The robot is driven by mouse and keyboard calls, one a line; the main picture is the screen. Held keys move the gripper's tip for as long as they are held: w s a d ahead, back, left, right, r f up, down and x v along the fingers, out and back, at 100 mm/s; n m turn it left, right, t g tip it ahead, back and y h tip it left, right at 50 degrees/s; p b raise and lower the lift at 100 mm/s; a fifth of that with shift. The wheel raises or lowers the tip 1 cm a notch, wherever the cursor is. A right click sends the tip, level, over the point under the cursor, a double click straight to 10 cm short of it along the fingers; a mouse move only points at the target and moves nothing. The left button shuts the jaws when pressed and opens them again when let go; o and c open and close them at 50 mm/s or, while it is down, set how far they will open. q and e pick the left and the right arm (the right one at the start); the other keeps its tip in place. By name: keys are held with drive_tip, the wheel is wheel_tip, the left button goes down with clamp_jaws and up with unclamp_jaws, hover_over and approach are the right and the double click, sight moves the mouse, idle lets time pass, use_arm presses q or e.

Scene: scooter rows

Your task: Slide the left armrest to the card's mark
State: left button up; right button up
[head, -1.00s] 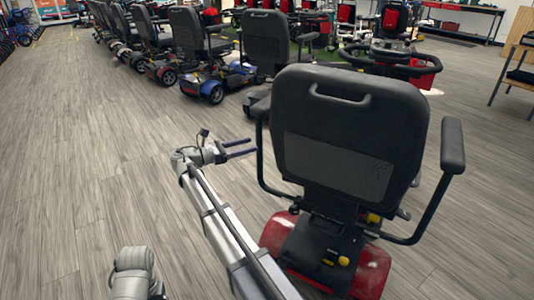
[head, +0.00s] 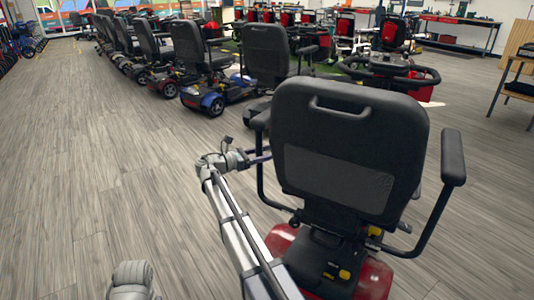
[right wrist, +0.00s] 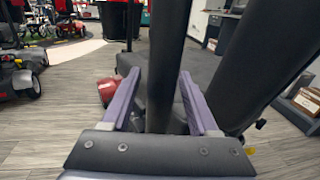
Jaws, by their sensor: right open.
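The near scooter (head: 350,150) faces away from me, with a black seat back and red rear body. Its left armrest (head: 262,180) has a dark pad and post on the left side of the seat. My right gripper (head: 262,155) is at this post, below the pad. In the right wrist view, the post (right wrist: 167,60) stands between the two purple fingers of my right gripper (right wrist: 159,77), which is open. A gap shows beside the post. I cannot see a card or a mark.
The scooter's other armrest (head: 453,160) stands out on the right. A row of parked scooters (head: 212,75) stretches away at the back left. A wooden stand (head: 518,75) is at the right edge. The floor (head: 90,170) at left is clear.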

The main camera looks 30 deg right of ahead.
clamp_jaws()
idle(0.5)
idle(0.9)
